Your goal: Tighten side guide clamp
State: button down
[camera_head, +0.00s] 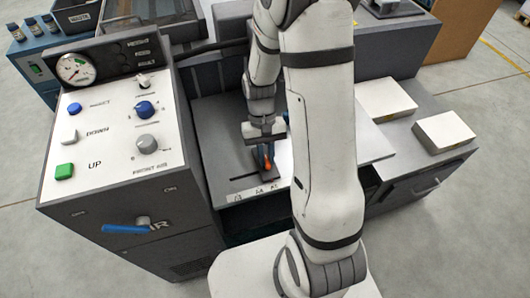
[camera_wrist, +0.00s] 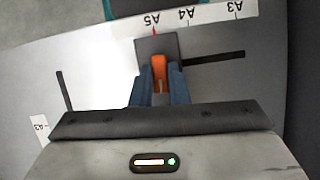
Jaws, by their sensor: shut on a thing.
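The side guide clamp shows in the wrist view as a dark grey block (camera_wrist: 145,46) with an orange lever (camera_wrist: 159,70) on it. It sits on the light plate by the A5 mark on the paper-size scale (camera_wrist: 190,17). My gripper (camera_wrist: 160,92) has its two blue-grey fingers closed on the orange lever, one on each side. In the head view my gripper (camera_head: 265,150) is low over the plate, and a bit of the orange lever (camera_head: 267,162) shows below it. The fingertips partly hide the lever.
A control panel (camera_head: 110,135) with a gauge, knobs and buttons stands at the left. A blue handle (camera_head: 125,229) is on its front. Two white-topped stacks (camera_head: 443,131) lie on the grey surface at the right. A dark slot (camera_wrist: 215,57) runs beside the clamp.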

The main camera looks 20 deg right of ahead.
jog(key=m+y, duration=0.1)
jog(key=m, duration=0.1)
jog(key=m+p, duration=0.1)
jog(key=m, duration=0.1)
jog(key=shift+d+r+m+t+y, duration=0.1)
jog(key=shift+d+m+t+y, duration=0.05)
jog(key=shift+m+t+y, duration=0.2)
jog(key=shift+s+m+t+y, duration=0.1)
jog(key=shift+m+t+y, duration=0.3)
jog(key=shift+m, duration=1.15)
jog(key=c, duration=1.4)
grip_release()
jog(key=p+v, duration=0.1)
jog(key=v, duration=0.6)
jog(key=shift+d+r+p, duration=0.3)
jog(key=shift+p, duration=0.1)
